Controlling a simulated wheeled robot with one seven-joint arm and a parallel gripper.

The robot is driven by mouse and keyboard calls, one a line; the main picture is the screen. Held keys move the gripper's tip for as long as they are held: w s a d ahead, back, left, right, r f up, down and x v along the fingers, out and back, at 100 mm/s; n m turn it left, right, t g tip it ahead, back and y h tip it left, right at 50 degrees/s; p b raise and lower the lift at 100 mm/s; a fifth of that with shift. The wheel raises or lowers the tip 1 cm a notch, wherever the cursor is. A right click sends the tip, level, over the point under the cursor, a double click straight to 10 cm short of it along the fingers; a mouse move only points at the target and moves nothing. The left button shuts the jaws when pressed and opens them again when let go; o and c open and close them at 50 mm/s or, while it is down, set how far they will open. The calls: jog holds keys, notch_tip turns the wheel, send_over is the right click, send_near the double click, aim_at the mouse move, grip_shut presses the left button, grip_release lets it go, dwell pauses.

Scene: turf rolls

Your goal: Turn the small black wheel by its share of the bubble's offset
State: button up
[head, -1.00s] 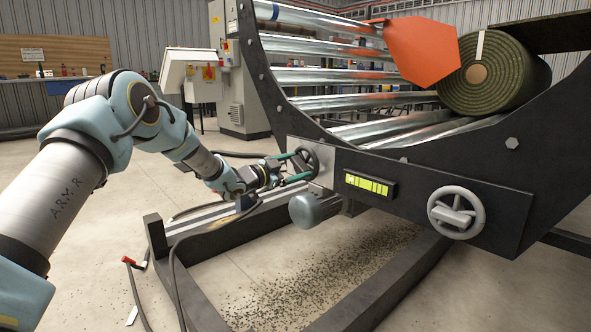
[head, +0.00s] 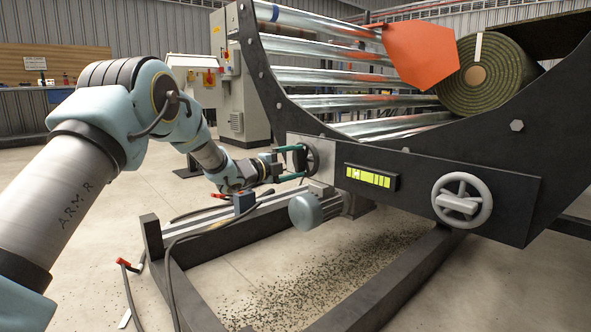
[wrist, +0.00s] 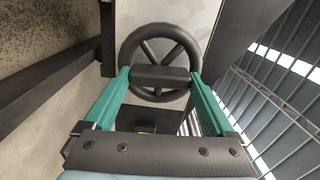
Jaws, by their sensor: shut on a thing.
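The small black wheel (head: 313,158) sits on a plate at the left end of the dark side panel. In the wrist view its round rim, spokes and thick black crossbar (wrist: 160,77) face me. My gripper (head: 291,163) has its green fingers at the wheel. In the wrist view the fingers of my gripper (wrist: 158,80) are shut on the crossbar, one at each end. The level vial (head: 368,178), yellow-green with dark lines, is right of the wheel. A paler patch near its left end may be the bubble, but it is too small to place exactly.
A larger grey handwheel (head: 462,201) is farther right on the panel. A grey motor (head: 317,209) hangs below the black wheel. A turf roll (head: 487,75) and an orange plate (head: 420,50) are above. A black floor frame (head: 222,218) and cables lie below my arm.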

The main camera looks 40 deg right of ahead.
jog(key=shift+f+m+b, duration=0.15)
jog(key=shift+m+b, duration=0.9)
jog(key=shift+m, duration=0.55)
jog(key=o, duration=1.1)
jog(key=shift+c, duration=0.2)
jog(key=a+p, duration=0.3)
jog(key=a, duration=0.8)
jog(key=shift+w+p, duration=0.35)
jog(key=shift+p, duration=0.05)
